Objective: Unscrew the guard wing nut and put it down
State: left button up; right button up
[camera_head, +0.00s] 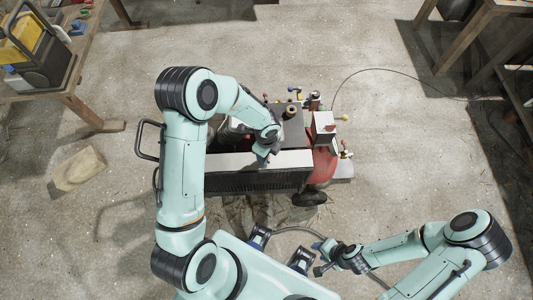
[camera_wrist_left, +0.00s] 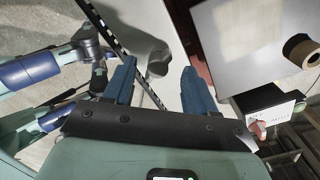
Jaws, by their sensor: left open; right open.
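A machine with a pale top panel (camera_head: 260,160) and a dark ribbed side stands in the middle of the head view. My left gripper (camera_head: 263,159) is over this panel, and its fingers are mostly hidden there by the arm. In the left wrist view my left gripper (camera_wrist_left: 158,88) has two blue fingers apart, with nothing held between them. A small grey rounded part (camera_wrist_left: 158,64) shows beyond the gap; I cannot tell whether it is the guard wing nut. My right gripper (camera_head: 318,258) is open and apart from the machine, low in the head view.
A box with a round tan knob (camera_wrist_left: 305,52) is right of the left fingers. Several coloured knobs and a red part (camera_head: 323,165) are at the machine's right end. A wooden block (camera_head: 78,170) lies on the floor at left. Benches stand in the upper corners.

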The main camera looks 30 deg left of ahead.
pick_arm(q)
jog(key=shift+s, duration=0.1)
pick_arm(e)
jog(key=shift+s, duration=0.1)
pick_arm(q)
jog(key=shift+f, duration=0.15)
pick_arm(e)
jog(key=shift+f, duration=0.15)
pick_arm(q)
jog(key=shift+f+b, duration=1)
jog(key=shift+f, duration=0.2)
jog(key=shift+r, duration=0.1)
pick_arm(e)
jog(key=shift+s+f, duration=0.35)
jog(key=shift+f, duration=0.5)
pick_arm(q)
grip_shut()
